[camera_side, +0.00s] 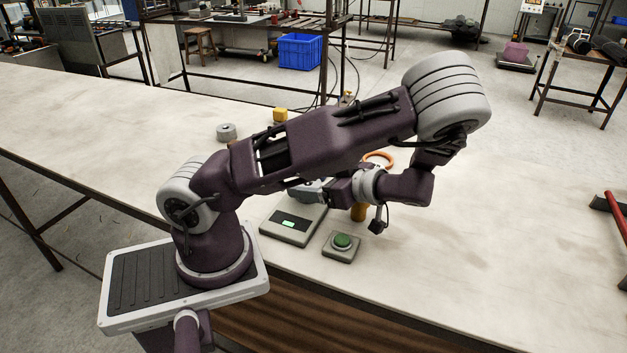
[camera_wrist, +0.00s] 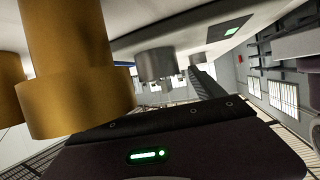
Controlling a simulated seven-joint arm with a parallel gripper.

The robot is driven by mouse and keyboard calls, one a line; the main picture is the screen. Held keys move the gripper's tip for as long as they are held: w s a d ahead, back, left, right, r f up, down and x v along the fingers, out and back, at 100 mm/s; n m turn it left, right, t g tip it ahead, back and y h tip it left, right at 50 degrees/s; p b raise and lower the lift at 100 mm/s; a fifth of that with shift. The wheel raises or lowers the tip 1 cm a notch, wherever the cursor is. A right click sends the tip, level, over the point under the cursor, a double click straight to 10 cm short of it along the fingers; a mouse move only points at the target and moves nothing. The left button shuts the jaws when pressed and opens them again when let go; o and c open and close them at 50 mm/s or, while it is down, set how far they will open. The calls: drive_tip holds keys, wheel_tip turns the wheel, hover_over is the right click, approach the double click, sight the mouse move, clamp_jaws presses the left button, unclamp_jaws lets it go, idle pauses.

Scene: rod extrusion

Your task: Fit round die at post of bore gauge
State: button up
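A squat grey round piece (camera_side: 226,132), which looks like the round die, lies on the bench at the back left in the side view. A flat grey box with a lit green display (camera_side: 290,223), apparently the bore gauge, stands in front of the arm; its display also shows in the wrist view (camera_wrist: 231,31). Its post cannot be made out. My gripper (camera_side: 330,189) is low over the back of that box, partly hidden by my arm, beside a pale grey shape. In the wrist view a grey cylinder (camera_wrist: 157,62) shows ahead. The fingertips are not clear.
A brass-coloured cylinder (camera_side: 358,212) stands close by my wrist; stepped brass parts (camera_wrist: 75,100) fill the wrist view's left side. The right bench is mostly clear.

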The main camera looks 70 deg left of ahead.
drive_tip(key=v, duration=0.7)
drive_tip(key=shift+w, duration=0.1)
drive_tip(key=w+m+t+h, duration=0.1)
drive_tip(key=w+d+r+m+t+h, duration=0.1)
drive_tip(key=m, duration=0.1)
drive_tip(key=shift+w+r+t, duration=0.3)
drive_tip(key=shift+r, duration=0.05)
drive_tip(key=s+d+r+m+t+h, duration=0.9)
drive_tip(key=s+d+r+m, duration=0.3)
drive_tip(key=m, duration=0.9)
drive_tip(key=shift+s+r+t+h, duration=0.4)
drive_tip(key=shift+s+r, duration=0.2)
drive_tip(key=shift+s, duration=0.45)
drive_tip(key=shift+a, duration=0.1)
